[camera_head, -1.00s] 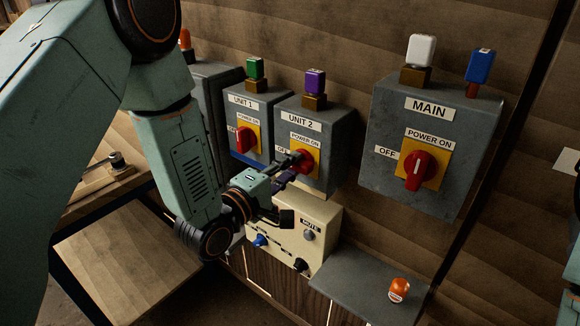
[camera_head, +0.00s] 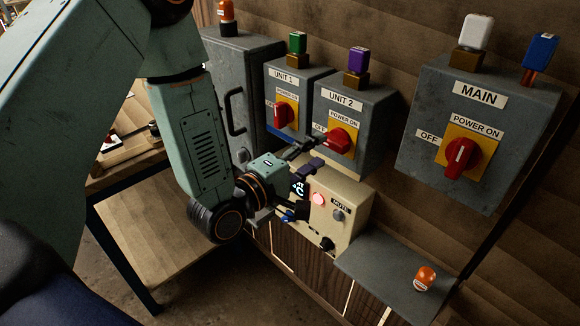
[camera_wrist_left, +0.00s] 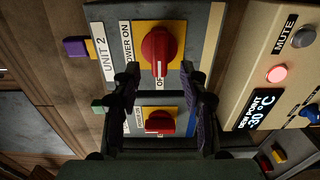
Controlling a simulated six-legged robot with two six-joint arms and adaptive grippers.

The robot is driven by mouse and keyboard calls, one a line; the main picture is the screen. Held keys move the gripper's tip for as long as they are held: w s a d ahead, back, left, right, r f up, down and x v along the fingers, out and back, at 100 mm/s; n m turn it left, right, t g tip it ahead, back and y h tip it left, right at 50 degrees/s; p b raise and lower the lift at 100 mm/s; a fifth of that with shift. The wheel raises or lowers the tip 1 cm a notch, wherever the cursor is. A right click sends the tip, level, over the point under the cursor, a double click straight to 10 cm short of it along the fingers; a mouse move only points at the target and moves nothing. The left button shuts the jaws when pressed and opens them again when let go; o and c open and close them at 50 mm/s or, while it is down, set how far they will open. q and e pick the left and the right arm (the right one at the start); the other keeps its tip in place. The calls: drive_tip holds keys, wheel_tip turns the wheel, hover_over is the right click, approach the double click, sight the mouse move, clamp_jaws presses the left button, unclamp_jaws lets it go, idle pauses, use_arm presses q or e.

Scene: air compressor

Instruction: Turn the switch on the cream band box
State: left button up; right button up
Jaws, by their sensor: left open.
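The UNIT 2 box (camera_head: 373,128) is grey, with a pale band along its lower edge (camera_wrist_left: 215,35). Its red switch (camera_head: 341,141) sits on a yellow plate. In the left wrist view the handle of this red switch (camera_wrist_left: 158,50) lies toward the OFF label, which is partly hidden. My left gripper (camera_head: 315,153) is open and empty, just in front of and slightly left of the switch. In the wrist view its fingers (camera_wrist_left: 160,76) stand apart, with the switch between and beyond the tips. My right gripper is not in view.
The UNIT 1 box (camera_head: 312,84) with its blue band adjoins on the left. The MAIN box (camera_head: 421,121) hangs on the right. A cream panel (camera_head: 352,221) with a lit red lamp (camera_head: 318,198) sits below my gripper. An orange-topped item (camera_head: 424,278) stands on a grey shelf (camera_head: 375,277).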

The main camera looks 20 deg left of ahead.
use_arm(q)
drive_tip(key=v, duration=0.8)
idle(0.4)
drive_tip(key=s+f+m+g+y+b, duration=0.25)
drive_tip(key=s+f+m+g, duration=0.2)
drive_tip(key=f, duration=0.75)
drive_tip(key=s+f+m+g+y+b, duration=0.1)
drive_tip(key=s+f+m+g+b, duration=0.3)
drive_tip(key=f, duration=0.8)
drive_tip(key=s+f+m+g+y+b, duration=0.1)
drive_tip(key=s+f+g+b, duration=0.3)
drive_tip(key=s+f, duration=0.5)
drive_tip(key=s+a+f+m+g+y+b, duration=0.1)
drive_tip(key=s+f+m+g+b, duration=0.3)
drive_tip(key=s+f, duration=0.5)
wheel_tip(320, 180, down, 4)
drive_tip(key=b, duration=0.2)
drive_tip(key=shift+a+y+b, duration=0.25)
drive_tip(key=shift+y+b, duration=0.05)
drive_tip(key=shift+y, duration=0.05)
